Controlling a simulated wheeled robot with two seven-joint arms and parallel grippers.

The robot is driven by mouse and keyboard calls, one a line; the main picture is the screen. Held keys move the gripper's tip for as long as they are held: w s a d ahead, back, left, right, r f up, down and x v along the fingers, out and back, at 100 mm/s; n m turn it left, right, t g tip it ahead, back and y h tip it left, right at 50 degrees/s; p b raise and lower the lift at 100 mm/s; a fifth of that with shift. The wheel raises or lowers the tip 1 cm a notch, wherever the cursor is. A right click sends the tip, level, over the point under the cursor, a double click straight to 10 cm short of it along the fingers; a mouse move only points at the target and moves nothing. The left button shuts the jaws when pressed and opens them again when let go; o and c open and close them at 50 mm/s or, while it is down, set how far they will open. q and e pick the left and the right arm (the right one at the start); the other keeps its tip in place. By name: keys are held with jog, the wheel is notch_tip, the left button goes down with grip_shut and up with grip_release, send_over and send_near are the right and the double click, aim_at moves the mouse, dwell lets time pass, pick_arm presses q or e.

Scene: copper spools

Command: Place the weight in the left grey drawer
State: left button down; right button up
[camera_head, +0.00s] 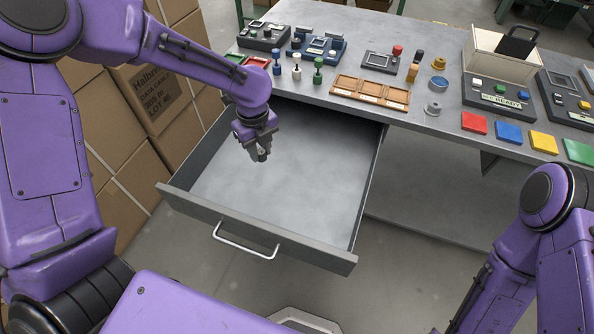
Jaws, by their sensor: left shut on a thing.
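The grey drawer (300,244) under the left part of the table is pulled wide open, and its visible floor is bare. My left gripper (259,153) points down over the inside of the drawer, towards its back left. It is shut on a small grey piece, apparently the weight (262,156), mostly hidden between the fingers. I cannot tell how far above the drawer floor it is. My right arm is at the lower right, and its gripper is out of the picture.
The grey table (420,125) carries stamps (318,72), a wooden tray (370,94), a round metal piece (433,108), coloured tiles (508,132) and several devices. Cardboard boxes (150,100) are stacked left of the drawer. The drawer's front handle (245,242) sticks out.

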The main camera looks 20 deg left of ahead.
pick_arm(q)
send_near(301, 203)
jog(key=w+a+r, duration=0.1)
jog(key=a+r, duration=0.1)
jog(key=a, duration=0.2)
jog(key=d+f, duration=0.1)
jog(key=f, duration=0.1)
jog(key=d+f, duration=0.1)
jog(key=f, duration=0.2)
jog(key=s+d+f+p, duration=0.1)
jog(key=d+f, duration=0.1)
jog(key=shift+f, duration=0.7)
jog(key=shift+f, duration=0.15)
jog(key=c, duration=0.9)
grip_release()
jog(key=shift+o, duration=0.2)
notch_tip(301, 203, up, 12)
jog(key=shift+r, duration=0.2)
